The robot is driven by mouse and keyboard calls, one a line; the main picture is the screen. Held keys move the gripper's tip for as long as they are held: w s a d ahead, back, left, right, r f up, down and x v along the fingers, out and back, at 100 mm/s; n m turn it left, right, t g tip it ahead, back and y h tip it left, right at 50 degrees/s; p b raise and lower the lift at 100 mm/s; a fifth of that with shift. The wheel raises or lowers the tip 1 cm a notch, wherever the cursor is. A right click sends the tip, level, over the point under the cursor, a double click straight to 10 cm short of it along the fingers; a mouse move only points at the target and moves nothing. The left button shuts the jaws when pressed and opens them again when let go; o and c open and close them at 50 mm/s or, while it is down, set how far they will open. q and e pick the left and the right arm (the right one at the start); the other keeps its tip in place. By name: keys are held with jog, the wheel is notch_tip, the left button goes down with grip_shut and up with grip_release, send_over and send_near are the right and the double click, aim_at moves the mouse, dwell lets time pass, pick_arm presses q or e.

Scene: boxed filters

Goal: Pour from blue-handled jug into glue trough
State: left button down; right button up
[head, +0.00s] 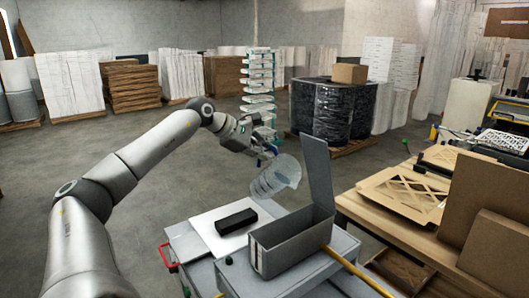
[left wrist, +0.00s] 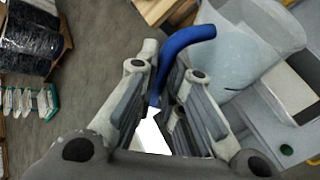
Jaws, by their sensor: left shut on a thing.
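The clear jug (head: 272,179) hangs in the air above the back of the grey cart, tilted with its mouth toward the right. Its blue handle (left wrist: 186,42) lies between the fingers of my left gripper (head: 266,148), which is shut on it. The jug body also shows in the left wrist view (left wrist: 240,45). The glue trough appears to be the long grey open box (head: 285,252) with a tall upright plate at its far right end. The jug is apart from it, above and behind its left part. No falling stream is visible. My right gripper is out of view.
A black block (head: 236,221) lies on a white board (head: 203,228) left of the trough. A red handle (head: 168,258) sticks out of the cart's left side. A wooden workbench (head: 365,213) with cardboard frames stands at right. Black-wrapped drums (head: 322,115) stand behind.

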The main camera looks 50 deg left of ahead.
pick_arm(q)
jog(key=shift+d+f+m+y+b, duration=0.2)
jog(key=shift+d+m+y+b, duration=0.2)
jog(key=shift+d+y+b, duration=0.2)
jog(key=shift+d+f+m+y+b, duration=0.2)
jog(key=shift+d+m+y+b, duration=0.25)
jog(key=shift+b, duration=0.25)
dwell(2.3)
jog(key=shift+s+d+f+m+t+y+b, duration=0.15)
jog(key=shift+d+f+m+y+b, duration=0.15)
jog(key=shift+d+y+b, duration=0.2)
jog(key=shift+d+f+m+t+y+b, duration=0.15)
jog(key=shift+d+f+y+b, duration=0.2)
jog(key=shift+d, duration=0.15)
dwell(1.7)
jog(key=shift+d+f+m+y, duration=0.25)
jog(key=shift+d+m+y, duration=0.2)
jog(key=shift+d, duration=0.25)
dwell(1.0)
